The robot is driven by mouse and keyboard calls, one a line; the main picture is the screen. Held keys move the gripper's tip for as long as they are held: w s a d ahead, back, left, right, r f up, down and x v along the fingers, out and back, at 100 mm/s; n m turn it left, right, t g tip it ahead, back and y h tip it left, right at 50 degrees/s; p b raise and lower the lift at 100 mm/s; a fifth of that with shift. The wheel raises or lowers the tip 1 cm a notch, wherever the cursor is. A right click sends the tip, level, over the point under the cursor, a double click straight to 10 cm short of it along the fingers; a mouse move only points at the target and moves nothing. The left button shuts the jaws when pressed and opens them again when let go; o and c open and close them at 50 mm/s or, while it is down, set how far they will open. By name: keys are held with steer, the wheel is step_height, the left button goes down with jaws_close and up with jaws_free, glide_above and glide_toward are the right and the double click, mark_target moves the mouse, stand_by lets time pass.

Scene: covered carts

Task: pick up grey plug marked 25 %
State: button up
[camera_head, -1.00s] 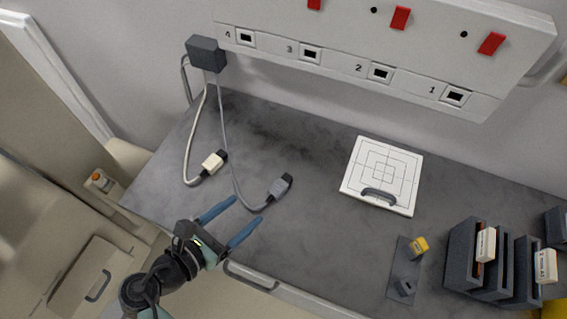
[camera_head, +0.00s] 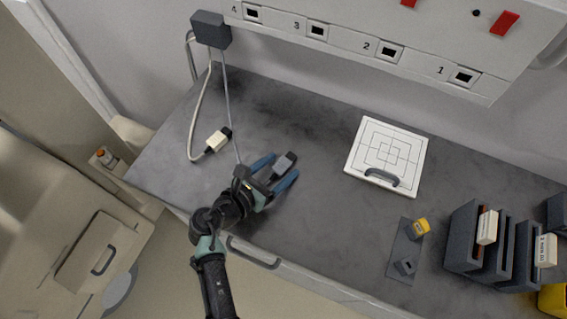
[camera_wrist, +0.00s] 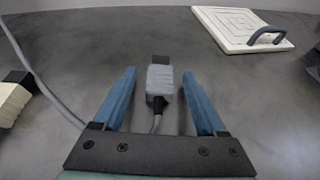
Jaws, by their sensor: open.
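The grey plug (camera_head: 284,163) lies on the dark counter at the end of its grey cable. In the wrist view the grey plug (camera_wrist: 160,80) sits between the two blue fingers, with a gap on each side and its dark tip pointing away from me. My gripper (camera_head: 277,171) is open around it, low over the counter, and the fingers (camera_wrist: 160,85) do not touch it. Any 25 % marking is too small to read.
A white plug (camera_head: 217,140) lies to the left on a pale cable from the dark wall box (camera_head: 211,29). A white board with a handle (camera_head: 386,155) lies to the right. Dark racks (camera_head: 462,235) stand farther right. Numbered sockets (camera_head: 389,52) line the wall panel.

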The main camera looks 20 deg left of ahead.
steer(key=shift+w, duration=0.15)
jaws_close()
stand_by(0.4)
